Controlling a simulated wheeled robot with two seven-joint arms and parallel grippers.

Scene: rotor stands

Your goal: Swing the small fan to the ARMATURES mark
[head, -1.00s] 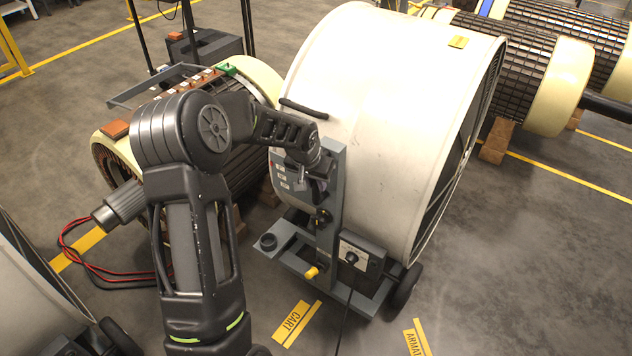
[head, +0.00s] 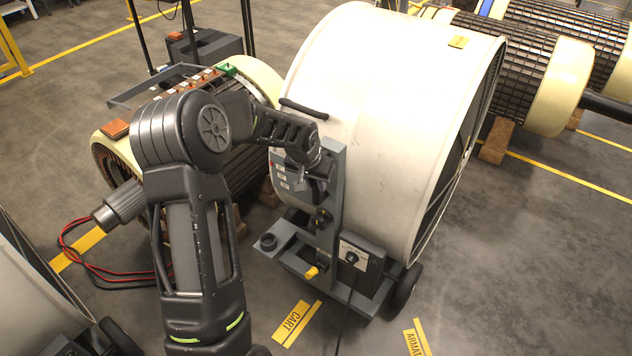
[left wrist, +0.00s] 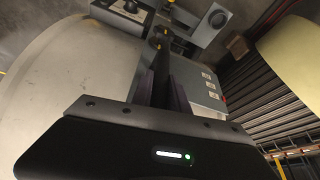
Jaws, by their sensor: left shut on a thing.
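The fan (head: 370,110), a pale drum on a grey wheeled stand (head: 328,210), stands in the middle of the head view, its grille turned to the right. My left gripper (head: 316,182) is at the top of the stand's upright, shut on a dark handle there. In the left wrist view the fingers (left wrist: 166,88) close around this dark handle (left wrist: 160,50), beside the pale drum (left wrist: 75,65). The grip is partly hidden by my wrist. The yellow ARMATURES mark (head: 414,340) is on the floor at lower right, cut by the frame edge. A CART mark (head: 297,322) lies left of it.
A wound armature (head: 255,80) stands close behind my left arm. More armatures (head: 560,85) rest on wooden blocks at upper right. Another drum (head: 25,290) is at lower left, near red and black cables (head: 85,262). The floor right of the fan is clear.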

